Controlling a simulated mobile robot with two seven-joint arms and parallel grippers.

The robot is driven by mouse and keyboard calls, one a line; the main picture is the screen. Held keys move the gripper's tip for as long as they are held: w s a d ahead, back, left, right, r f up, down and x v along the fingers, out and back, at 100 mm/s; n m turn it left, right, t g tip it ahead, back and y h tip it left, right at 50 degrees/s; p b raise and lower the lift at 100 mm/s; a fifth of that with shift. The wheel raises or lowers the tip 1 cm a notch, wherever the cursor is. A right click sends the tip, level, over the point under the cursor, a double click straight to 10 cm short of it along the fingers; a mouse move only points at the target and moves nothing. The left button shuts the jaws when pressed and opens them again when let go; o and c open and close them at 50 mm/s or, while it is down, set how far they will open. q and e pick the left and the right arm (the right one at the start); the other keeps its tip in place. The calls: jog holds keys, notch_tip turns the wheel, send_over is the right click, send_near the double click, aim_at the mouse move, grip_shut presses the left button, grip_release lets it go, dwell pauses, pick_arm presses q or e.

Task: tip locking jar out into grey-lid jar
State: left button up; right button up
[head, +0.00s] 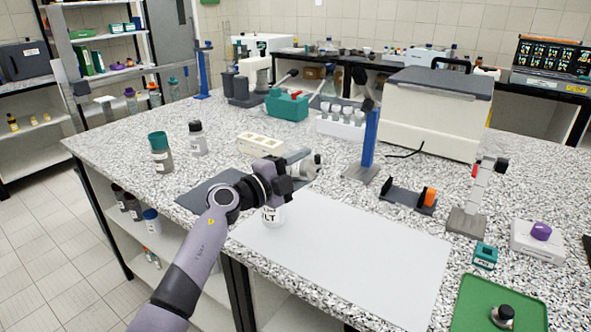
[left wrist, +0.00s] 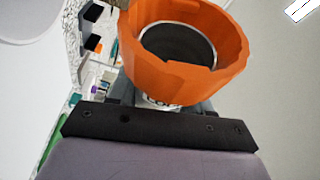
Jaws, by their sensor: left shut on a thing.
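My left gripper (head: 291,177) is shut on a jar, taken as the locking jar (head: 307,168), above the front of the bench. In the head view its pale grey body lies on its side, pointing right. In the left wrist view an orange faceted rim (left wrist: 188,62) surrounds a dark round inside, with a partly hidden label below. I cannot tell which of these is the grey-lid jar. My right gripper is out of view.
A white sheet (head: 350,262) lies clear to the right of the LT jar. A dark mat (head: 205,194) lies left. A teal-capped bottle (head: 161,153) stands behind it. A blue post (head: 369,145), dark cradle (head: 408,196) and green tray (head: 480,312) are to the right.

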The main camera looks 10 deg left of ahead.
pick_arm(q)
jog(key=shift+r, duration=0.2)
dwell(0.3)
jog(key=shift+a+r+m, duration=0.1)
jog(key=shift+r+m, duration=0.05)
jog(key=shift+m, duration=0.15)
jog(key=m, duration=0.2)
jog(key=r+m+g+y, duration=0.1)
jog(key=m, duration=0.1)
jog(key=shift+r+g, duration=0.1)
jog(key=shift+g, duration=0.2)
jog(key=m+y, duration=0.1)
jog(key=m, duration=0.1)
jog(key=r+m+y, duration=0.1)
jog(key=m, duration=0.1)
jog(key=shift+r+m+g+y, duration=0.2)
jog(key=shift+m+g+y, duration=0.1)
jog(key=shift+m+g, duration=0.1)
jog(key=m+y, duration=0.1)
jog(key=m, duration=0.1)
jog(key=r+m+y, duration=0.1)
jog(key=m, duration=0.1)
jog(key=shift+r+y, duration=0.15)
jog(key=shift+y, duration=0.15)
jog(key=shift+r+m+y+b, duration=0.2)
jog(key=shift+m+y+b, duration=0.7)
jog(key=shift+m, duration=0.2)
jog(key=shift+r+t, duration=0.2)
jog(key=shift+t, duration=0.1)
